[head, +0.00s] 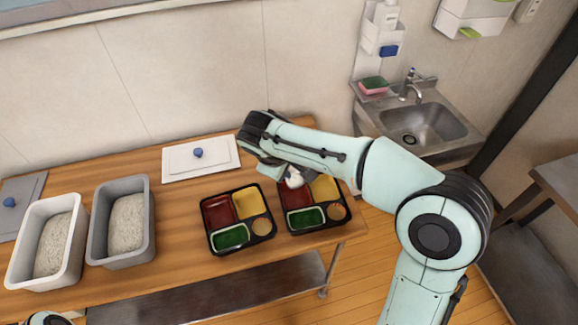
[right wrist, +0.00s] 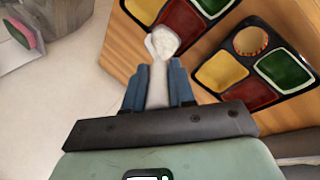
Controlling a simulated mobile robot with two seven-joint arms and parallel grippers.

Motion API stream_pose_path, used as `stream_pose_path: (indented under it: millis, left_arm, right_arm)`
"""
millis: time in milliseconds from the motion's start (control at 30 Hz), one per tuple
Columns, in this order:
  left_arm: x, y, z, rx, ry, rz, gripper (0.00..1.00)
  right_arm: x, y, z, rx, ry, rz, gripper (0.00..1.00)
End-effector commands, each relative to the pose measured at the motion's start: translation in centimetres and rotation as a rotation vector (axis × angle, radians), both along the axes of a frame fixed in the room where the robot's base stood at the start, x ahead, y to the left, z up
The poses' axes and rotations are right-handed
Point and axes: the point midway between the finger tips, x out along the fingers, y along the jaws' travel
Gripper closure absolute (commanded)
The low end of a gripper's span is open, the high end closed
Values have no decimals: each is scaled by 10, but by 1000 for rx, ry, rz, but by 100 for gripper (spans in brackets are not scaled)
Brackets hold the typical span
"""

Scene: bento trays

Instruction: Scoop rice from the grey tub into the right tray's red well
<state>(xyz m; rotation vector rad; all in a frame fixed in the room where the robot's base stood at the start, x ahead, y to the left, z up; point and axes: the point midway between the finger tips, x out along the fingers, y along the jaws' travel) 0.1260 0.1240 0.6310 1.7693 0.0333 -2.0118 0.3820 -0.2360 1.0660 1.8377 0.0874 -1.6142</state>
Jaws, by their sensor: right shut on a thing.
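My right gripper (right wrist: 158,88) is shut on the handle of a white scoop (right wrist: 162,42). White rice shows in the scoop's bowl. In the head view the scoop (head: 294,179) hangs by the upper part of the right tray (head: 346,222), partly hidden by my right arm. The right tray's red well (right wrist: 183,22) lies just beside the scoop in the right wrist view; the visible part looks bare. The grey tub (head: 150,215) with rice (head: 126,222) stands on the left of the counter. My left gripper is not in view.
The left tray (head: 268,240) sits beside the right tray. A white tub (head: 15,270) with rice stands left of the grey one. A white lid (head: 222,160) with a blue knob lies behind. A sink (head: 425,125) and sponge (head: 374,85) are at the back right.

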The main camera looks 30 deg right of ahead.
Motion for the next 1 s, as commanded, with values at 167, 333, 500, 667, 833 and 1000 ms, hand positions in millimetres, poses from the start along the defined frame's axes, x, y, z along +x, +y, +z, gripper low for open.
stream_pose_path:
  millis: [167,333,500,667,833,1000]
  left_arm:
    - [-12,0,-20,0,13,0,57]
    - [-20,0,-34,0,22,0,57]
    - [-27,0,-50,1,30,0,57]
    - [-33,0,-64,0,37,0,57]
    - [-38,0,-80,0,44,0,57]
    - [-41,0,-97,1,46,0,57]
  right_arm:
    - [-5,6,-9,-49,-26,3,100]
    - [-7,10,-12,-95,-58,2,100]
    - [-10,16,-19,-147,-86,3,100]
    - [-13,21,-22,-195,-120,4,100]
    - [-16,27,-29,-254,-154,4,100]
    - [-20,32,-36,-317,-192,4,100]
